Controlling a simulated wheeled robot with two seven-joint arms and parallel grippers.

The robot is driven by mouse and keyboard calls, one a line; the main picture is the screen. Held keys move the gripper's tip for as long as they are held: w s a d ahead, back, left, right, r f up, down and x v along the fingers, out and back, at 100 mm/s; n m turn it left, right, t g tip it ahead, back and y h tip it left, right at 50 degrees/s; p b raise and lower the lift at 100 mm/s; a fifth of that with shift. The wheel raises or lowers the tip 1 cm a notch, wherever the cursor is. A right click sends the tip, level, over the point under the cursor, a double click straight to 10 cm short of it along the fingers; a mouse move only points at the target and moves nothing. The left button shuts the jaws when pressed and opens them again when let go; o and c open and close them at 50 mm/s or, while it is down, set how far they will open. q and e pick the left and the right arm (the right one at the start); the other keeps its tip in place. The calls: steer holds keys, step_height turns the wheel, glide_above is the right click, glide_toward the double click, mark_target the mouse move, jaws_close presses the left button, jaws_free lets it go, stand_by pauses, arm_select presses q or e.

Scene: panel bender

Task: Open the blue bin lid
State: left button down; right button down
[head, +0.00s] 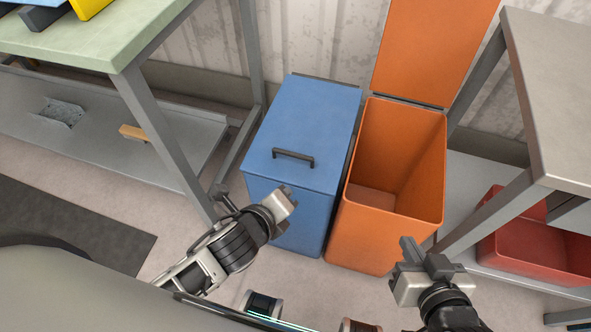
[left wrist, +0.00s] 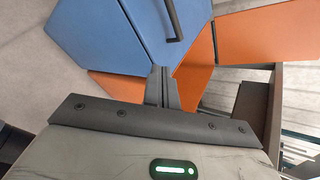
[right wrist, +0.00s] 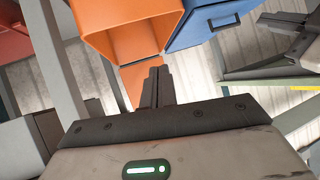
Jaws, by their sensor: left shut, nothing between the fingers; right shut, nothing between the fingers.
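The blue bin (head: 290,215) stands on the floor in the middle of the head view. Its blue lid (head: 318,120) lies closed on top, with a dark bar handle (head: 293,157) near the front edge. The lid and handle (left wrist: 174,22) also show in the left wrist view. My left gripper (head: 288,197) is shut and empty, in front of the blue bin and below the handle in the picture, apart from the handle. My right gripper (head: 408,245) is shut and empty, in front of the orange bin's right side.
An orange bin (head: 385,240) stands just right of the blue bin, its orange lid (head: 432,50) raised and its inside empty. A green-topped table (head: 95,45) is at left, a grey table (head: 560,90) at right with a red crate (head: 530,250) beneath. A dark mat (head: 70,220) lies at left.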

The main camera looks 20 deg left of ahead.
mark_target(295, 172)
arm_select(q)
steer(key=w+f+m+b, duration=0.1)
steer(key=w+f+m, duration=0.1)
steer(key=w+m, duration=0.1)
steer(key=w+f+m+t+y+b, duration=0.1)
steer(key=w+m, duration=0.2)
steer(key=w, duration=0.1)
steer(key=w+f+m+b, duration=0.2)
steer(key=w+m, duration=0.1)
steer(key=m, duration=0.1)
steer(key=shift+w+a+f, duration=0.25)
steer(key=shift+a+f, duration=0.05)
steer(key=shift+f, duration=0.05)
steer(key=shift+w+f, duration=0.25)
steer(key=shift+w, duration=0.35)
arm_select(e)
steer(key=shift+w+a+f+t, duration=0.1)
steer(key=shift+f+t, duration=0.3)
steer(key=shift+f, duration=0.2)
steer(key=shift+r, duration=0.1)
